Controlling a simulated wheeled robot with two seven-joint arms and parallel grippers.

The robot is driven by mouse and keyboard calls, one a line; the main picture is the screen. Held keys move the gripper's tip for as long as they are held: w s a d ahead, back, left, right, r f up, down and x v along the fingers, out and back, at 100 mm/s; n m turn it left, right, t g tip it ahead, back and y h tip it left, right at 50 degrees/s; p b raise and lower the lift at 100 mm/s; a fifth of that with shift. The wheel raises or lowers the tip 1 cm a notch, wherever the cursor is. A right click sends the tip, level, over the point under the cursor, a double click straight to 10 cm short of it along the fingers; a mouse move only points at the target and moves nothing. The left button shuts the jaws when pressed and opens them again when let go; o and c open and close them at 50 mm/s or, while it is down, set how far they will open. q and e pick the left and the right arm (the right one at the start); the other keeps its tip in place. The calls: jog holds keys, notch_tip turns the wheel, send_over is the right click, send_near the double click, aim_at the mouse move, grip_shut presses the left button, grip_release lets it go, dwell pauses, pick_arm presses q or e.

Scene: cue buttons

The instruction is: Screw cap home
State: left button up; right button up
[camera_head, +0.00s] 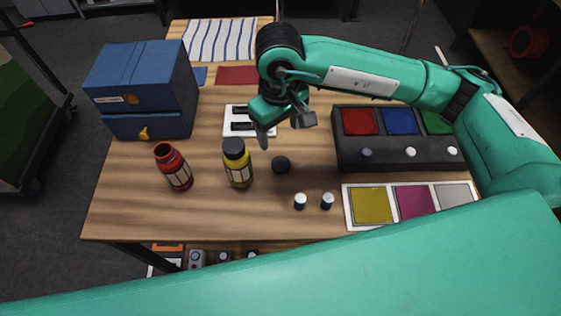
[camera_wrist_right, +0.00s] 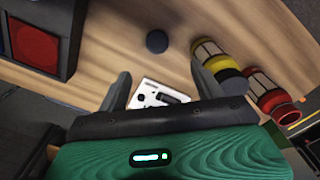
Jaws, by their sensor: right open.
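A red bottle (camera_head: 173,167) with a pale label stands upright on the table, its red neck without a dark cap. A yellow bottle (camera_head: 238,165) with a dark cap on top stands to its right. A loose dark round cap (camera_head: 281,165) lies on the table right of the yellow bottle. The cap (camera_wrist_right: 157,41), yellow bottle (camera_wrist_right: 211,55) and red bottle (camera_wrist_right: 265,90) also show in the right wrist view. My right gripper (camera_head: 284,130) is open and empty, above the table behind the loose cap and apart from it. My left gripper is out of view.
A white switch plate (camera_head: 229,124) lies below my right gripper. A blue drawer box (camera_head: 145,85) stands at the left. A dark button console (camera_head: 345,151) and a colour-swatch card (camera_head: 349,222) are at the right. Two small white-topped cylinders (camera_head: 300,201) stand near the front.

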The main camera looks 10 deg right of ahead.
jog(key=p, duration=0.2)
send_over(282, 164)
jog(key=f, duration=0.7)
jog(key=shift+s+a+f, duration=0.2)
jog(key=shift+a+f, duration=0.05)
jog(key=shift+a, duration=0.1)
jog(key=shift+f, duration=0.6)
jog(key=shift+f+p, duration=0.2)
jog(key=shift+p, duration=0.3)
jog(key=f, duration=0.1)
jog(key=f+p, duration=0.2)
jog(key=f, duration=0.1)
jog(key=shift+w+d, duration=0.15)
jog(key=shift+d, duration=0.2)
jog(key=shift+f, duration=0.4)
jog(key=c, duration=1)
